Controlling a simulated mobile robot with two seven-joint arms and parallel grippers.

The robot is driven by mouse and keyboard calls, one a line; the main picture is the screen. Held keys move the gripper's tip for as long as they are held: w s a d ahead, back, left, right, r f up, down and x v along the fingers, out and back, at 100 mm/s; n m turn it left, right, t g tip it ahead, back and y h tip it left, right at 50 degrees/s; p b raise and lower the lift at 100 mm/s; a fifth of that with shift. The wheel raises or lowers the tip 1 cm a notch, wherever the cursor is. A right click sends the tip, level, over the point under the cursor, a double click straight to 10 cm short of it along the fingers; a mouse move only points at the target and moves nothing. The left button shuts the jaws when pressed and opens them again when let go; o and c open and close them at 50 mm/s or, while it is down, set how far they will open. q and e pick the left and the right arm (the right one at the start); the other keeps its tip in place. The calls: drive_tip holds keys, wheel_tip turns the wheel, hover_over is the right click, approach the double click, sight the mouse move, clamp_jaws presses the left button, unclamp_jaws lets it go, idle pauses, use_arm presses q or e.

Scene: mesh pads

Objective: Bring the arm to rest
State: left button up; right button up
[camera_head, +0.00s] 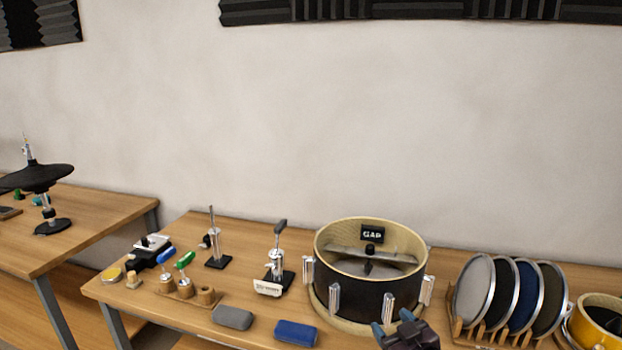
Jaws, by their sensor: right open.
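My right gripper (394,330) shows at the bottom edge, in front of the black drum shell (350,292). It is open, with nothing seen between its fingers, and the rest of its arm is cut off by the frame. The drum shell stands open-topped on a round wooden base, with a black label reading "GAP" inside. I cannot tell whether the gripper touches the shell. My left gripper is not in view.
A rack (480,338) of round pads stands right of the drum, beside a yellow drum (595,318). A grey block (232,317) and a blue block (296,333) lie at the table's front. A stand with a white tag (268,288) is left of the drum.

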drive_tip(key=s+d+f+m+g+h, duration=0.1)
drive_tip(key=s+d+f, duration=0.2)
drive_tip(key=s+f, duration=0.3)
drive_tip(key=s+d+f+m+g+h, duration=0.1)
drive_tip(key=s+d+f, duration=0.3)
drive_tip(key=s, duration=0.8)
drive_tip(key=s+d+f+m+g+h, duration=0.2)
drive_tip(key=s+d+f+h, duration=0.1)
drive_tip(key=s+f, duration=0.5)
drive_tip(key=shift+s+d+f+m+b, duration=0.3)
drive_tip(key=shift+s+d+f+m, duration=0.1)
